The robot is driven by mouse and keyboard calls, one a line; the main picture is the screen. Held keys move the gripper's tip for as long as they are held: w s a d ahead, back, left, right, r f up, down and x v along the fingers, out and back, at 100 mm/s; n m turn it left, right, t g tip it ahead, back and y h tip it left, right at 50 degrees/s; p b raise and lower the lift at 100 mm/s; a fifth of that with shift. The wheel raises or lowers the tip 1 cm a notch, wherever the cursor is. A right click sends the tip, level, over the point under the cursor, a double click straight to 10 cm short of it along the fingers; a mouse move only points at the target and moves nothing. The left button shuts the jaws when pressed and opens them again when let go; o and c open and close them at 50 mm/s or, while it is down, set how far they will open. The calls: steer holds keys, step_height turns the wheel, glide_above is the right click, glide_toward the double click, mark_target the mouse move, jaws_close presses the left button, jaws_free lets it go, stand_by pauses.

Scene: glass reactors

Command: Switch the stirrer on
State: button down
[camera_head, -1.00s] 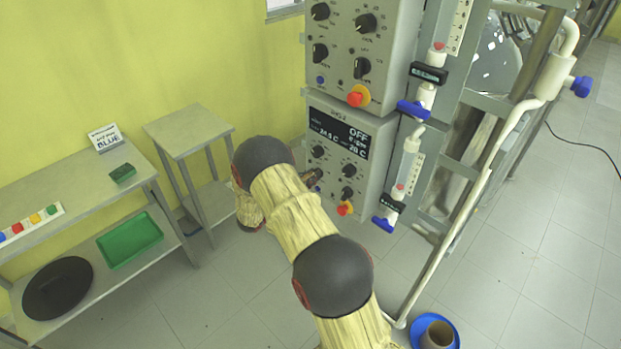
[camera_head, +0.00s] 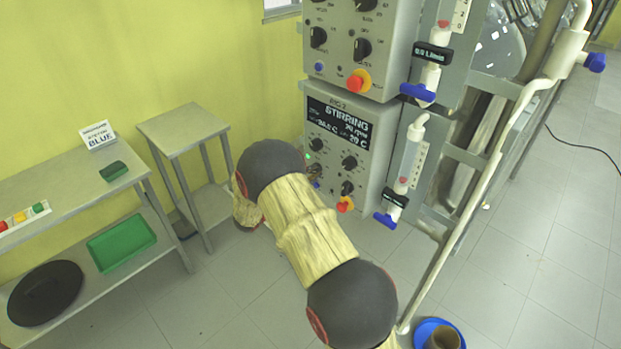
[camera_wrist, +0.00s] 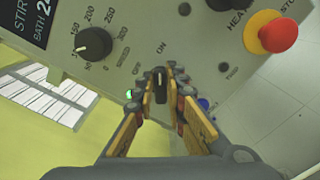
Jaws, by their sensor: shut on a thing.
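The lower control box (camera_head: 343,150) shows "STIRRING" on its display (camera_head: 338,125), and a green light (camera_head: 308,156) glows on its left side. In the wrist view my gripper (camera_wrist: 160,88) is shut on the black OFF/ON switch knob (camera_wrist: 159,86), with one finger on each side of it. The green lamp (camera_wrist: 130,94) is lit beside the OFF mark. A black speed knob (camera_wrist: 93,44) with a numbered scale sits to the left. In the head view my arm hides most of my gripper at the panel's lower left.
A red emergency button (camera_wrist: 278,35) on a yellow base is at the panel's right. A second control box (camera_head: 358,45) stands above. Glass flow tubes with blue valves (camera_head: 386,220) stand at the right. A small metal table (camera_head: 183,125) is to the left.

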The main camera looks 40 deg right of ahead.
steer(key=shift+m+b, duration=0.45)
steer(key=shift+m, duration=0.15)
steer(key=c, duration=1.8)
jaws_free()
steer(key=a, duration=0.8)
steer(key=s+a, duration=0.1)
steer(key=a, duration=0.3)
steer(key=shift+f, duration=0.1)
